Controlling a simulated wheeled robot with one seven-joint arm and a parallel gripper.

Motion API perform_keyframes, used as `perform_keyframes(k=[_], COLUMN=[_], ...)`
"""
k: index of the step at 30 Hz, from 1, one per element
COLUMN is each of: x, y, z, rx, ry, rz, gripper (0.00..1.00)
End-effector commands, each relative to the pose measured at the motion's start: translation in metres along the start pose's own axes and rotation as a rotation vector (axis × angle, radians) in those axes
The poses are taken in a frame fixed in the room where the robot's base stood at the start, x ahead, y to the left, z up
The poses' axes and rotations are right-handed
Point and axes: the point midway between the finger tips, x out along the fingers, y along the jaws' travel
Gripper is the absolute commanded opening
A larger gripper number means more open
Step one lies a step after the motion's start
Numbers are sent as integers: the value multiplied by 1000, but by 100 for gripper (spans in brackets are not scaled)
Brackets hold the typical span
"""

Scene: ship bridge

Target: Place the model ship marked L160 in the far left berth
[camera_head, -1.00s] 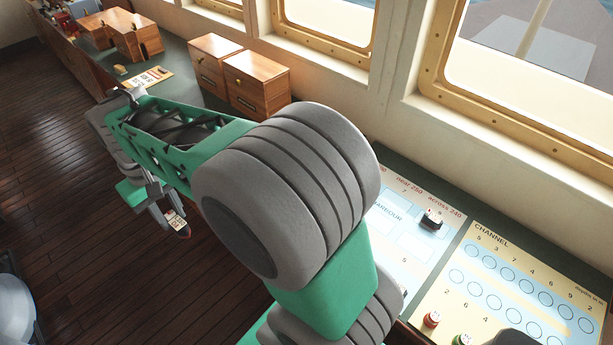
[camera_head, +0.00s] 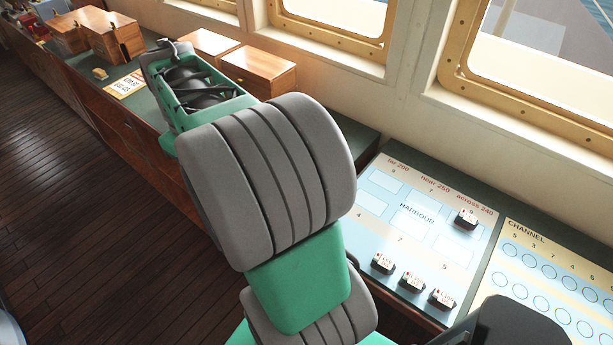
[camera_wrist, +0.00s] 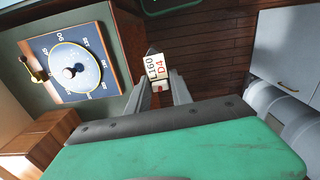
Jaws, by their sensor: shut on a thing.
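The model ship marked L160 (camera_wrist: 153,68) is in my gripper (camera_wrist: 160,96) in the wrist view, its white label reading L160 and D4. The fingers are shut on it. In the head view my arm hides the gripper and this ship. The harbour board (camera_head: 402,218) lies on the console right of my arm. Its far left berth (camera_head: 387,181) is a pale rectangle at the window side, and it is empty. A dark ship (camera_head: 467,219) sits in a right-hand berth of the far row.
Three ships stand along the board's near edge: left (camera_head: 383,263), middle (camera_head: 411,282) and right (camera_head: 441,298). The channel board (camera_head: 540,290) lies to the right. Wooden boxes (camera_head: 259,72) stand by the window. A dial board (camera_wrist: 70,62) shows in the wrist view.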

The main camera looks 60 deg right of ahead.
Motion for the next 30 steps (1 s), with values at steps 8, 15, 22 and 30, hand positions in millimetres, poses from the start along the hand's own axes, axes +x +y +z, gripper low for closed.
perform_keyframes(k=[8, 15, 22, 30], x=[29, 39, 39, 62], y=[165, 237, 252, 310], z=[116, 251, 312, 300], rx=[54, 73, 72, 68], ry=[0, 0, 0, -1], rz=[1, 1, 0, -6], gripper=[0, 0, 0, 0])
